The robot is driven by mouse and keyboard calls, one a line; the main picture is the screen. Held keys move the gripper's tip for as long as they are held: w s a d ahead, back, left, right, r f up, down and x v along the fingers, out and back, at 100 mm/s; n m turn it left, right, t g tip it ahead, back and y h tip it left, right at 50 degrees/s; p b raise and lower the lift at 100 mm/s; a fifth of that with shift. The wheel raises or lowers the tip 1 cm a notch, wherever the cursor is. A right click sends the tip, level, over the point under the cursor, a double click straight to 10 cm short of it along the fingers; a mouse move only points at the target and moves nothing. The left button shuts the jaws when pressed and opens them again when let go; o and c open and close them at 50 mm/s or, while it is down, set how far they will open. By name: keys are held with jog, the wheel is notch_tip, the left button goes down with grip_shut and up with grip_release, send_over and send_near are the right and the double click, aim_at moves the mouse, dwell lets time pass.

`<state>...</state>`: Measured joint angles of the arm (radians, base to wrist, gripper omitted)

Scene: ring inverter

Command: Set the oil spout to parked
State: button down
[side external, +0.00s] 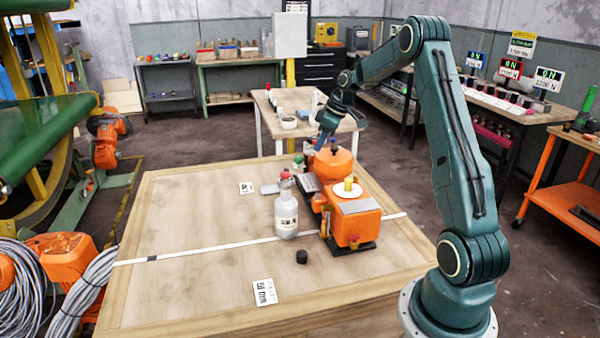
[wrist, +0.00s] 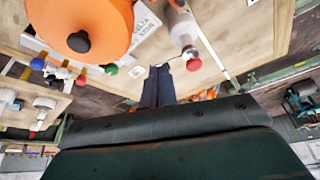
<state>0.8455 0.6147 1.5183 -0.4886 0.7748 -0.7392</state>
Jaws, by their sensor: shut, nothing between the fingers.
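A pale grey bottle (side external: 286,214) with a red cap (side external: 285,175) stands upright on the wooden table, left of the orange machine. In the wrist view the bottle (wrist: 180,28) shows at the upper middle, its red cap (wrist: 193,64) toward me. A thin pale curved line, perhaps the spout, runs left from the cap; its exact setting is too small to tell. My gripper (side external: 320,146) is above the far side of the orange machine, behind the bottle. In the wrist view my gripper (wrist: 157,76) is shut and empty, pointing toward the table, apart from the bottle.
The orange machine (side external: 352,226) has a rounded orange cover (side external: 336,166) with a black knob, close to my gripper. A small black cylinder (side external: 302,257) stands in front. The table's left side (side external: 185,215) is mostly clear.

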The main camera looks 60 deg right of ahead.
jog(key=x, duration=0.9)
jog(key=shift+w+a+f, duration=0.1)
jog(key=shift+w+a, duration=0.1)
jog(key=shift+w, duration=0.5)
jog(key=shift+w+a+f, duration=0.1)
jog(key=shift+w+a, duration=0.1)
jog(key=shift+w, duration=0.45)
jog(key=shift+w+a, duration=0.2)
jog(key=shift+w, duration=0.5)
jog(key=shift+w+a+n+y, duration=0.15)
jog(key=shift+w+n+y, duration=0.25)
jog(key=shift+w+n, duration=0.7)
jog(key=shift+s, duration=0.3)
